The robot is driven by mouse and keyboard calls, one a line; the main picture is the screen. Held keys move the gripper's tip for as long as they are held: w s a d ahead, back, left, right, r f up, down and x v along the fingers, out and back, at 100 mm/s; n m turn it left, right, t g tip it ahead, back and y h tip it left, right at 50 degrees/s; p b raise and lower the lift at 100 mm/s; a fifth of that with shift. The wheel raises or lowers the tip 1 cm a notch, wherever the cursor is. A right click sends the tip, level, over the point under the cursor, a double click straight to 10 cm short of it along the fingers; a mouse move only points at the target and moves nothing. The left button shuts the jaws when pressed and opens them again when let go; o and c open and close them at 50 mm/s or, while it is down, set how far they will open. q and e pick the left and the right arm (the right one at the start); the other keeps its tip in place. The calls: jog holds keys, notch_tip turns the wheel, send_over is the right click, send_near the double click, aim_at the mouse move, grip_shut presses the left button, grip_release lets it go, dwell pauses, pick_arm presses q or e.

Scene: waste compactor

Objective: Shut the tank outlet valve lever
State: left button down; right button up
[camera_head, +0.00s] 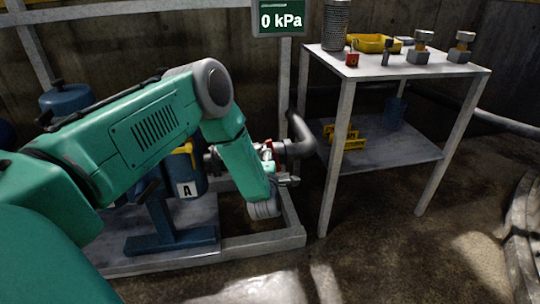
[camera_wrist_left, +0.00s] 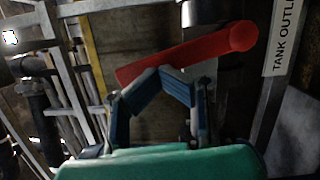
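The red tank outlet valve lever (camera_wrist_left: 185,55) runs slantwise across the upper middle of the left wrist view, its round hub at the right end. A white "TANK OUTLET" label (camera_wrist_left: 284,38) stands to its right. My left gripper (camera_wrist_left: 161,70) has its blue-padded fingers angled together, tips meeting at the lever's lower edge. I cannot tell whether they touch it, and nothing shows between them. In the head view a small red part of the lever (camera_head: 267,155) shows beside my left forearm; the left gripper (camera_head: 290,181) is small and partly hidden there. My right gripper is out of view.
A pipe elbow (camera_head: 298,138) lies just right of the valve. A metal table (camera_head: 432,74) with tools and a yellow tray (camera_head: 373,43) stands to the right. A blue tank marked A (camera_head: 188,172) is left of the valve. A gauge display (camera_head: 280,18) reads 0 kPa.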

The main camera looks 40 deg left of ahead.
pick_arm(q)
jog(key=shift+w+d+r, duration=0.2)
jog(key=shift+w+r, duration=0.05)
jog(key=shift+w, duration=0.05)
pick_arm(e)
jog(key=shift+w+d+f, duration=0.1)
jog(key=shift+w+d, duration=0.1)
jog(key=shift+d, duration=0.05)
pick_arm(q)
jog(key=shift+a, duration=0.2)
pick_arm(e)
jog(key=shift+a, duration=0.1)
pick_arm(q)
jog(key=shift+f, duration=0.1)
dwell(0.7)
